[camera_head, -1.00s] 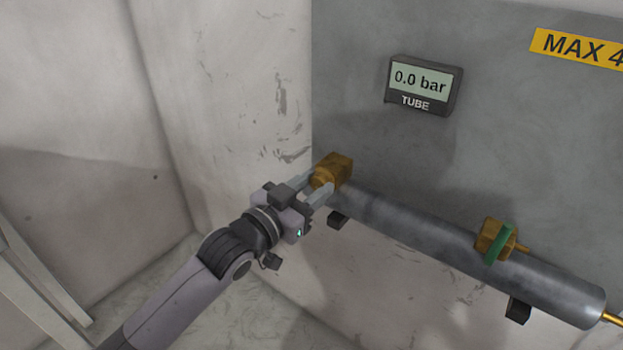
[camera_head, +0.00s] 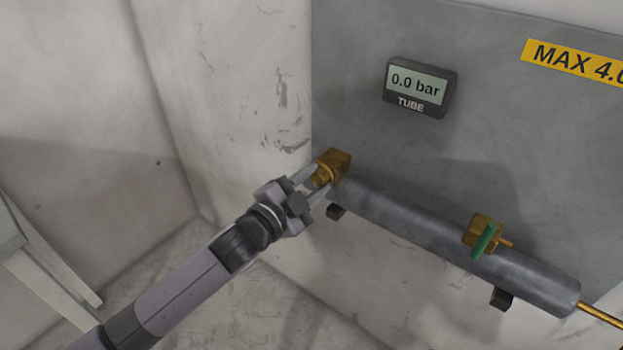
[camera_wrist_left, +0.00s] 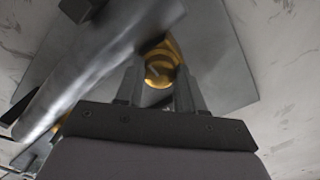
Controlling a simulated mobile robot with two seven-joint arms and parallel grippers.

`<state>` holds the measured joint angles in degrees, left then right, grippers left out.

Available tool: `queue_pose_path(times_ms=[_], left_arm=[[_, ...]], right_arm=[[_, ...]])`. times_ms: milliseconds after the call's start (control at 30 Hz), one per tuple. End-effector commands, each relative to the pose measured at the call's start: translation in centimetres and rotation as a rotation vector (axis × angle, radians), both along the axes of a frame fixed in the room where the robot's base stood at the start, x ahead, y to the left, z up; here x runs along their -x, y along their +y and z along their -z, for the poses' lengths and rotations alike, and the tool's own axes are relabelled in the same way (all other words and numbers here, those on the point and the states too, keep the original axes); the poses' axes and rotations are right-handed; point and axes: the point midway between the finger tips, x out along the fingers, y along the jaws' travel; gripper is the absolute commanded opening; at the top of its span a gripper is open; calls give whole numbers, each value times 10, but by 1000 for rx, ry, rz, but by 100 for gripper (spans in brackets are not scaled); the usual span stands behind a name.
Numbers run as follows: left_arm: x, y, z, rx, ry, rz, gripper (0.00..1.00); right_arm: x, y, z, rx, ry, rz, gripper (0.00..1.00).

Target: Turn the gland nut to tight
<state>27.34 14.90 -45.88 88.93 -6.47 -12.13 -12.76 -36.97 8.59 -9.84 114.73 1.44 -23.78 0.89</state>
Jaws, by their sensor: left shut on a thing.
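The brass gland nut (camera_head: 322,177) sits at the left end of the grey tube, against a squarer brass fitting (camera_head: 340,160). My left gripper (camera_head: 318,182) reaches it from the lower left, with a finger on each side, shut on it. In the left wrist view the round brass end of the gland nut (camera_wrist_left: 160,74) shows between the two fingers (camera_wrist_left: 158,90). Part of the nut is hidden by the fingers. My right gripper is not in view.
The grey tube (camera_head: 410,220) runs to the lower right on dark brackets. A brass valve with a green handle (camera_head: 485,240) stands on it. A gauge (camera_head: 420,88) above reads 0.0 bar. A yellow label (camera_head: 575,63) is at upper right. A pale wall is close on the left.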

Motion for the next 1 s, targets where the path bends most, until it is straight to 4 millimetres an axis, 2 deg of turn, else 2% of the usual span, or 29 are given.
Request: queue_pose_path(times_ms=[567,600,667,1000], left_arm=[[0,-1,-1,-26,-21,1,7],[0,-1,-1,-25,-20,1,44],[0,-1,-1,-25,-20,1,63],[1,1,0,-26,-19,0,63]], right_arm=[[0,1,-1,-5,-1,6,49],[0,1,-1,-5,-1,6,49],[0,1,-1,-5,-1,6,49],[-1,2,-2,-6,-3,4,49]])
